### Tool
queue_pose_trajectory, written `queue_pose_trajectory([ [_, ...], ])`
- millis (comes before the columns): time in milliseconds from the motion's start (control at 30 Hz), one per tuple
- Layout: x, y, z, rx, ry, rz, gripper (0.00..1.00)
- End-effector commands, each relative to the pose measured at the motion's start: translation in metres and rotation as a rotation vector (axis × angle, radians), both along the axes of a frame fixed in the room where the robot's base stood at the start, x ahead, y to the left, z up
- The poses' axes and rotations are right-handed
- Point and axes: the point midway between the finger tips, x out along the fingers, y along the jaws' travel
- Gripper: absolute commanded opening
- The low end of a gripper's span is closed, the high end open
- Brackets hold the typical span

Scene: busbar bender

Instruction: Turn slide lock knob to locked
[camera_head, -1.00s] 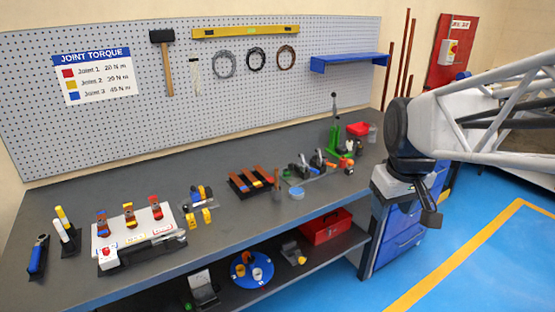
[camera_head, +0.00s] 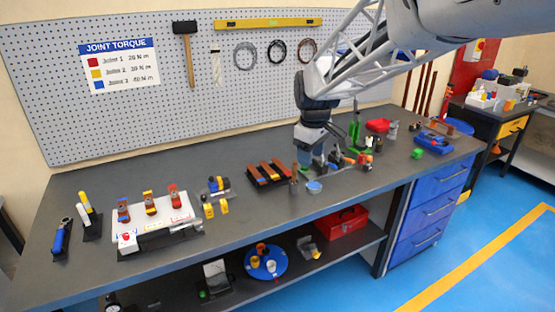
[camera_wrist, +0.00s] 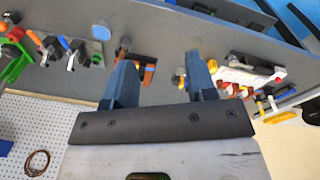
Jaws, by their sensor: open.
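My gripper (camera_head: 316,160) points down over the back middle of the bench, partly hiding the tools behind it. In the wrist view its two blue fingers (camera_wrist: 160,75) are apart with nothing between them. A grey plate with dark-handled levers (camera_head: 345,163) is beside the gripper; these levers also show at the upper left of the wrist view (camera_wrist: 78,52). A small blue and yellow device (camera_head: 217,190) sits left of the copper bars (camera_head: 270,173). I cannot tell which part is the slide lock knob, or its setting.
A white fixture (camera_head: 155,222) with coloured clamps stands on the left of the bench (camera_head: 240,225). A green upright tool (camera_head: 354,135) and a red bin (camera_head: 377,125) are at the back right. A round blue item (camera_head: 314,187) lies near the copper bars. The front strip of bench is mostly clear.

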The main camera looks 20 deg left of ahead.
Motion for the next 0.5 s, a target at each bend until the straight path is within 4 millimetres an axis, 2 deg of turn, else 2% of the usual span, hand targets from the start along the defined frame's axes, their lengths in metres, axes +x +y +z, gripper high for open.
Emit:
queue_pose_trajectory([
  [33, 0.007, 0.016, -0.006, -0.004, 0.004, 0.034, 0.51],
  [200, 0.026, 0.067, -0.023, -0.016, 0.014, 0.156, 0.51],
  [500, 0.048, 0.161, -0.061, -0.036, 0.03, 0.371, 0.51],
])
